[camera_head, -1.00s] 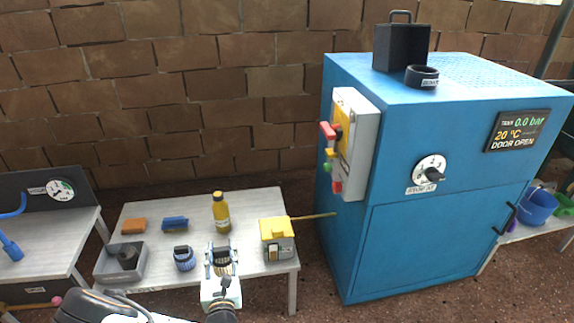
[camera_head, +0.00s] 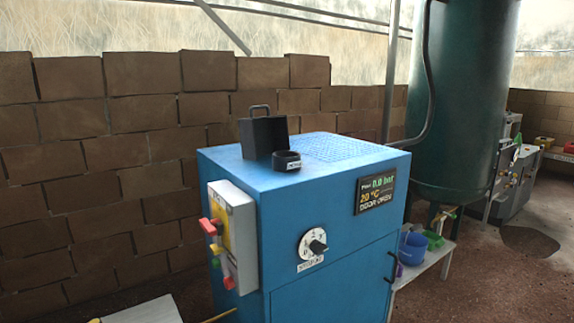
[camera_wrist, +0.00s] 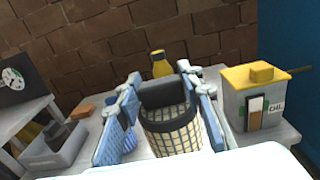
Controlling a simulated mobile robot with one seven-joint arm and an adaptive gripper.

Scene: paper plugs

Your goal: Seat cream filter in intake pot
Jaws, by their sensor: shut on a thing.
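In the wrist view, my gripper (camera_wrist: 160,90) is shut on the cream filter (camera_wrist: 174,132), a round cream body with a dark grid and a dark collar. The two blue finger pads stand on either side of it, above the bench. In the head view, a short black ring-shaped pot (camera_head: 286,161) with a small white label sits on top of the blue cabinet (camera_head: 230,168), near its front edge. The label is too small to read surely, so I cannot confirm it is the intake pot. My gripper is out of the head view.
A black box with a handle (camera_head: 263,135) stands just behind the pot. A switch box with coloured levers (camera_head: 232,235) juts from the cabinet's left side. The bench holds a yellow-lidded box (camera_wrist: 243,108), a yellow bottle (camera_wrist: 160,63) and a grey tray (camera_wrist: 45,160).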

